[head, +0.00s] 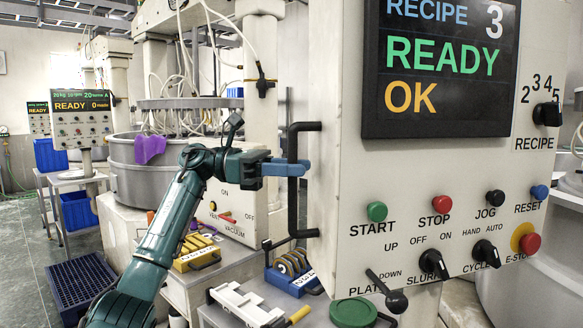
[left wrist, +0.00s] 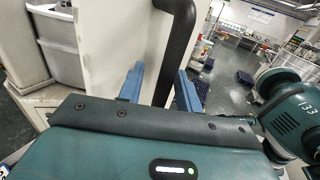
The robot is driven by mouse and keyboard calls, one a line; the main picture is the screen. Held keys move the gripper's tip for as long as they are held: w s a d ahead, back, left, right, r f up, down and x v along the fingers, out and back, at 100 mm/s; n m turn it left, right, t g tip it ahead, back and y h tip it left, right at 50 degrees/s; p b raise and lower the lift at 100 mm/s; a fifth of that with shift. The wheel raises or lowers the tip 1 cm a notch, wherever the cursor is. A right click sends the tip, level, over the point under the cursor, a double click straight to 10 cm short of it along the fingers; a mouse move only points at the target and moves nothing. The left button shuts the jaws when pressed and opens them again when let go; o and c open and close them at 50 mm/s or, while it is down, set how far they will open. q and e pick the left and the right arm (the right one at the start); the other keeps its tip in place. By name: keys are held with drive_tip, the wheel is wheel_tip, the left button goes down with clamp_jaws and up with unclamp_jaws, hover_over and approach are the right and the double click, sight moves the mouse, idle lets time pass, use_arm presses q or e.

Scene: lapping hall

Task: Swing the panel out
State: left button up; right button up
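The panel (head: 338,130) is a large white control box at the right of the head view, with a dark display, buttons and knobs on its face. A black bar handle (head: 293,215) stands upright along its left edge. My left gripper (head: 300,168) is at the handle's middle, its blue fingers crossing the bar. In the left wrist view, the handle (left wrist: 178,40) runs between the two blue fingers of my left gripper (left wrist: 160,82), which stand apart, with a gap visible beside the bar. My right gripper is in neither view.
Below the panel, a bench carries a white tool (head: 243,303), a green round lid (head: 354,312) and a blue-and-yellow holder (head: 290,272). A grey tub (head: 128,170) stands behind my left arm. Open floor (head: 30,235) lies at the far left.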

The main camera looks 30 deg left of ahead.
use_arm(q)
drive_tip(key=b+v, duration=0.1)
drive_tip(key=v, duration=1.2)
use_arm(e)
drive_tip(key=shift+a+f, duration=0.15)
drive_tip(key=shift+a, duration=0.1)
use_arm(q)
drive_tip(key=shift+a, duration=0.1)
